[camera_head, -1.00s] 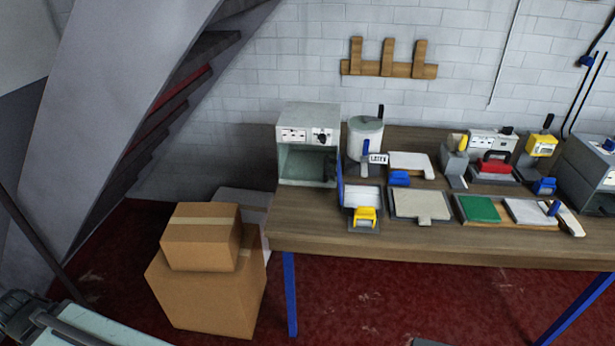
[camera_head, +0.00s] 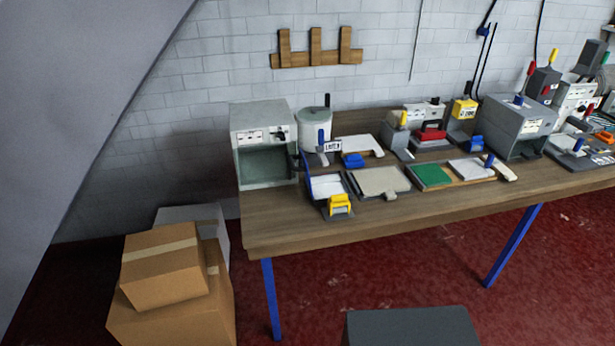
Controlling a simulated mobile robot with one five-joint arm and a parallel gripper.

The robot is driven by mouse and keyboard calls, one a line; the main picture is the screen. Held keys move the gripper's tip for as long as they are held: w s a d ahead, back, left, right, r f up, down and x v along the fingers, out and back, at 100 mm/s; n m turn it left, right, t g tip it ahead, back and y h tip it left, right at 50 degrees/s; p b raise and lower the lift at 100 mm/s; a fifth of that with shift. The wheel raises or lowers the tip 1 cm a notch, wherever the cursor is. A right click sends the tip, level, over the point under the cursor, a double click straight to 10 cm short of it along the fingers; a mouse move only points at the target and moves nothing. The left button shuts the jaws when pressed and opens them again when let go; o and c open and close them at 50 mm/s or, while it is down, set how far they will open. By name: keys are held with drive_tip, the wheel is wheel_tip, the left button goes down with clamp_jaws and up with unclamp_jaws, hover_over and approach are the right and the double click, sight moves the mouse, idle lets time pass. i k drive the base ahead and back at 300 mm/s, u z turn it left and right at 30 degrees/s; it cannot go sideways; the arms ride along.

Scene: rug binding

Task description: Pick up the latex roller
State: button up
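I cannot single out the latex roller for certain. A white pot (camera_head: 314,131) stands at the back left of the bench, with a small sign (camera_head: 332,146) in front of it that seems to read LATEX. A blue upright handle (camera_head: 321,140) rises beside the sign from a pale base. To its right lies a flat white piece (camera_head: 361,146) with a blue block (camera_head: 353,160) at its front. Any of these may be or hide the roller; they are too small to tell. My gripper is not in view.
The wooden bench (camera_head: 300,236) has blue legs and a mostly clear front edge. A grey open-fronted machine (camera_head: 264,138) stands at its left end. Cardboard boxes (camera_head: 165,268) are stacked on the floor at left. A dark grey block (camera_head: 411,327) is low in front of the bench.

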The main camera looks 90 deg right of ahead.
sight(338, 202)
drive_tip(key=z, duration=2.45)
drive_tip(key=k, duration=1.3)
drive_tip(key=z, duration=0.65)
drive_tip(key=i, duration=1)
